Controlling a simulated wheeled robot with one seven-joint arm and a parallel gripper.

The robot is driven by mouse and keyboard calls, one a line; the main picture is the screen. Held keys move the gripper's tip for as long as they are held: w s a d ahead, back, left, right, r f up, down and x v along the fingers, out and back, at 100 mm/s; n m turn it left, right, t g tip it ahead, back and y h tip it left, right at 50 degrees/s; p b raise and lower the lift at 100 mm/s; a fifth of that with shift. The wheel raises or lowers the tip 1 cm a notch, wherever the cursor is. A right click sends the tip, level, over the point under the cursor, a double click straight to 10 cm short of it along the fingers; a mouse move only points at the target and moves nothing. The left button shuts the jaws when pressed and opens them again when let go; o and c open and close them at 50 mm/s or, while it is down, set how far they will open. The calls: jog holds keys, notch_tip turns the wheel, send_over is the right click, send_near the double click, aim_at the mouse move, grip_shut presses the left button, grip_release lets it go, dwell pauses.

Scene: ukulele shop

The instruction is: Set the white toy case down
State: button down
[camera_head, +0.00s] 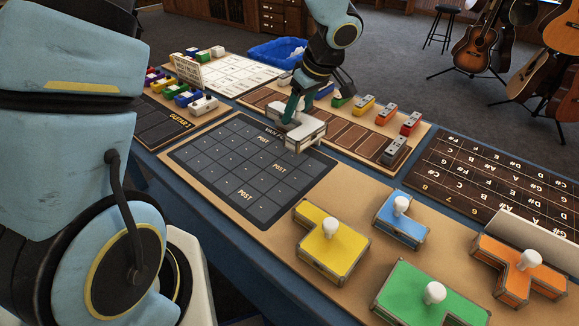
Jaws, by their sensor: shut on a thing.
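The white toy case (304,134) is a pale block with dark trim. It is at the far right corner of a dark gridded board (222,160) with cells, some marked POST. My gripper (291,112) reaches down from above and is shut on the white case at its top. The fingers hide part of it. I cannot tell whether the case touches the board or hangs just above it.
Yellow (329,243), blue (401,218), orange (522,266) and green (432,296) cases with white knobs stand at the front right. Coloured blocks line a brown strip (345,134) behind. A blue bin (277,53) stands at the back. Most of the grid is clear.

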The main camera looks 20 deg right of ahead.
notch_tip(320, 180, down, 10)
jog(key=shift+f, duration=0.15)
dwell(0.4)
jog(key=shift+c, duration=1.1)
grip_release()
